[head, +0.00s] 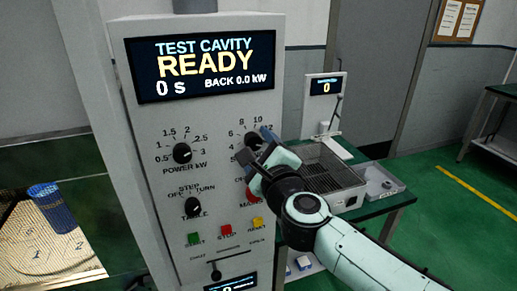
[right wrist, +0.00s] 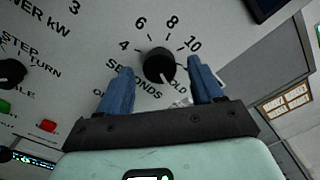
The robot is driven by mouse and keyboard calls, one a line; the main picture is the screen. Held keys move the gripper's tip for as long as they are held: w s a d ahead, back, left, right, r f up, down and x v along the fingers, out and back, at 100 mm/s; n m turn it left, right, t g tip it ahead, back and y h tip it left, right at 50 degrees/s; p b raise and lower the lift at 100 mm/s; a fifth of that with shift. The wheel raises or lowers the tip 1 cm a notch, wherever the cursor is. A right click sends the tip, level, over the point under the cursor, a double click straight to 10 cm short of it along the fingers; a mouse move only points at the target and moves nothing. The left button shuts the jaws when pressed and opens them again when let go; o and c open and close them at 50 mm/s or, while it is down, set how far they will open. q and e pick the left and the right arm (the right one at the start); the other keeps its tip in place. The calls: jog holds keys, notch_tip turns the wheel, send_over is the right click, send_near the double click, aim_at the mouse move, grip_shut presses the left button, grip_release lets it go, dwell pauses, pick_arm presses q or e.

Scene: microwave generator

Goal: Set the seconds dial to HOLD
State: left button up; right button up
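The seconds dial is a round black knob (right wrist: 159,65) on the light grey panel, marked 4, 6, 8, 10 and a partly hidden word ending in "OLD" at its lower right. Its pointer direction is not clear. In the head view the dial (head: 253,138) is partly covered by my right gripper (head: 264,157). In the right wrist view the two blue fingers of my right gripper (right wrist: 160,72) are spread on either side of the knob, with gaps visible on both sides. The display (head: 205,67) reads READY and 0 s. My left gripper is not in view.
The power dial (head: 182,153) and table dial (head: 193,207) sit left of the seconds dial. Green, red and yellow buttons (head: 226,230) are below. A green table with a wire-topped box (head: 345,197) stands behind my right arm. A blue cylinder (head: 52,208) stands at left.

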jog(key=b+v, duration=0.1)
jog(key=v, duration=1.2)
jog(key=shift+s, duration=0.2)
